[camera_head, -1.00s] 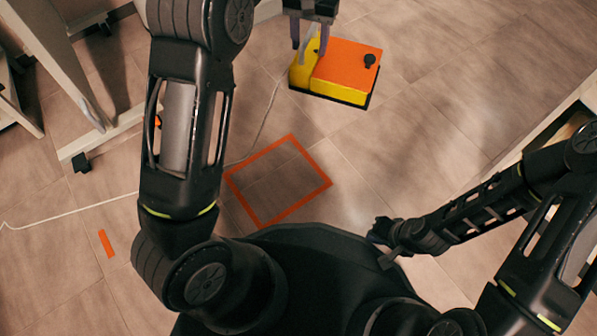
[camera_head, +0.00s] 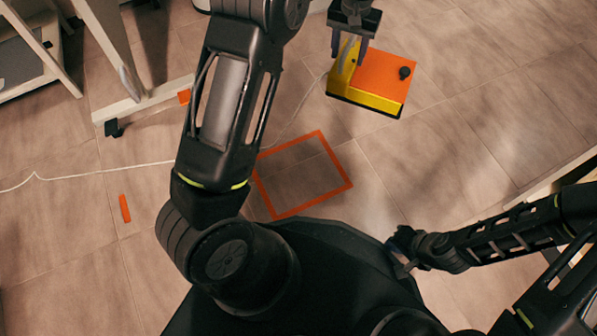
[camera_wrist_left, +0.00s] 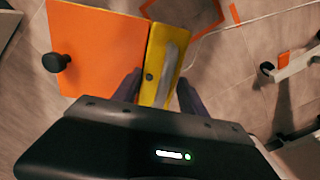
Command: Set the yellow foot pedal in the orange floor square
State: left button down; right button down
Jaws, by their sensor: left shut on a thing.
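The yellow foot pedal (camera_head: 383,103) has an orange top plate with a black knob and a black base edge. My left gripper (camera_head: 349,50) is shut on its yellow side part, at the top of the head view. In the left wrist view the fingers (camera_wrist_left: 158,92) stand on both sides of the yellow part (camera_wrist_left: 160,62). The orange floor square (camera_head: 345,181) is a taped outline on the floor, below and left of the pedal in the head view, and empty. Whether the pedal touches the floor I cannot tell. My right gripper (camera_head: 399,262) is near my base; its fingers are unclear.
A white cable (camera_head: 90,173) runs across the floor toward the square. A wheeled stand (camera_head: 150,103) is at the upper left. A short orange strip (camera_head: 124,208) lies on the floor at left. A pale furniture edge (camera_head: 560,175) is at right. Floor right of the square is clear.

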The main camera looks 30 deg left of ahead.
pick_arm(q)
jog(key=s+a+f+n+p, duration=0.1)
jog(key=s+a+f+n, duration=0.25)
jog(key=f, duration=0.45)
jog(key=s+a+f+n+p, duration=0.2)
jog(key=s+a+f, duration=0.15)
jog(key=f, duration=0.45)
jog(key=s+a+f+n+p, duration=0.1)
jog(key=s+a+f+n, duration=0.2)
jog(key=s+f, duration=0.7)
jog(key=shift+a+f+n, duration=0.15)
jog(key=shift+f+n, duration=0.05)
jog(key=shift+n, duration=0.35)
jog(key=shift+f, duration=0.1)
notch_tip(320, 180, down, 6)
jog(key=b, duration=0.2)
jog(key=shift+f+b, duration=1.1)
jog(key=shift+f, duration=0.8)
